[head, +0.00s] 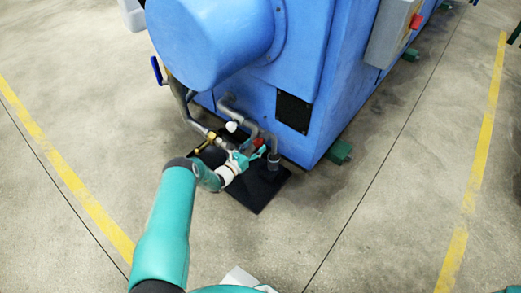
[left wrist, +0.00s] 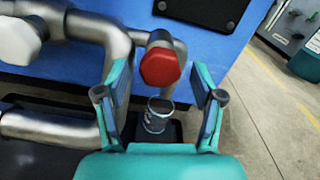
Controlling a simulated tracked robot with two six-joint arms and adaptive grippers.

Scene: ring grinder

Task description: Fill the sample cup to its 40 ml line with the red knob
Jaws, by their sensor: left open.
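The red knob (left wrist: 163,66) is a faceted knob on the grey pipework, centred in the left wrist view, and it also shows small in the head view (head: 259,142). My left gripper (head: 256,151) is open, and in the left wrist view its two teal fingers (left wrist: 159,94) stand on either side of the knob, apart from it. The clear sample cup (left wrist: 157,115) stands upright below the knob on a dark base. Its liquid level and 40 ml line are too small to tell. My right gripper is not in view.
A white knob (left wrist: 20,41) sits on the pipes left of the red one. The blue machine (head: 312,60) rises close behind. A black mat (head: 262,191) lies under the pipes. The grey floor (head: 375,215) to the right is clear.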

